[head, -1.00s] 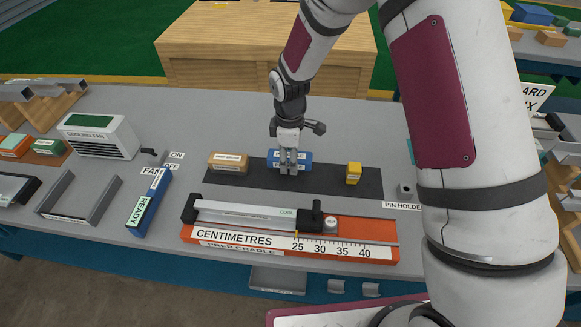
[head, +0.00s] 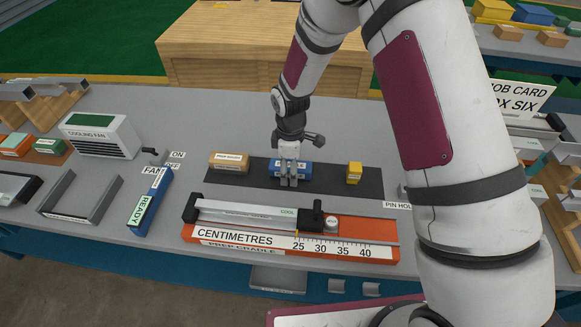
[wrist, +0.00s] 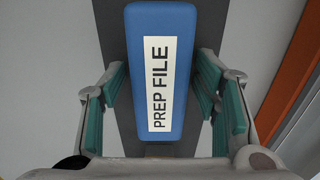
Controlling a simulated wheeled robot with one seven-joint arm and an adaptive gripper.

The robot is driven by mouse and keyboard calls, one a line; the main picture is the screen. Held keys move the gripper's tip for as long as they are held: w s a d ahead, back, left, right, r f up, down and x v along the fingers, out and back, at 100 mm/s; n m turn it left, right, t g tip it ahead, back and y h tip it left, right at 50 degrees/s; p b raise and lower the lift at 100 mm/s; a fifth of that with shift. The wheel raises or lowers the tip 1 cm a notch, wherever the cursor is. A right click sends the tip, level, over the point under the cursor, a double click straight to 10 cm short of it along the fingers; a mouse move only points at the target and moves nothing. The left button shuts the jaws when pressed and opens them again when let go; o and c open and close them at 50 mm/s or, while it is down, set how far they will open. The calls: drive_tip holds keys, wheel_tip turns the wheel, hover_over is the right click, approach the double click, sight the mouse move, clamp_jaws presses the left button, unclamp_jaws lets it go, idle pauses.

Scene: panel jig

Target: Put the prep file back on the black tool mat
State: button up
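The blue prep file (head: 304,169) is a block with a white label, over the middle of the black tool mat (head: 330,182). It also shows in the wrist view (wrist: 178,20), label up and its length along the mat (wrist: 212,25). My gripper (head: 288,184) has one finger on each long side of the file. I cannot tell whether the file's underside touches the mat. The fingers hide part of the file in the head view.
On the mat, a brown block (head: 229,161) lies left and a yellow block (head: 354,172) right. The orange prep cradle (head: 370,252) stands in front. The cooling fan (head: 98,135) and blue READY block (head: 150,205) are left. Bare mat shows either side of the file.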

wheel_tip(320, 180, up, 12)
drive_tip(key=shift+r, duration=0.2)
idle(0.4)
drive_tip(key=s+d+r+m+t, duration=0.1)
drive_tip(key=s+d+r+m, duration=0.35)
drive_tip(key=r, duration=0.35)
drive_tip(key=s+d+r+m+t, duration=0.1)
drive_tip(key=s+d+r+m, duration=0.3)
drive_tip(key=r, duration=0.5)
drive_tip(key=s+d+r+m+t, duration=0.1)
drive_tip(key=s+d+r+m, duration=0.1)
drive_tip(key=s, duration=0.7)
drive_tip(key=s+d+r+m+t, duration=0.1)
drive_tip(key=s+d+r+m, duration=0.2)
drive_tip(key=s, duration=0.6)
drive_tip(key=shift+d+r+m+t, duration=0.3)
drive_tip(key=shift+d+m+t, duration=0.1)
drive_tip(key=shift+d+m, duration=0.65)
drive_tip(key=shift+a, duration=0.15)
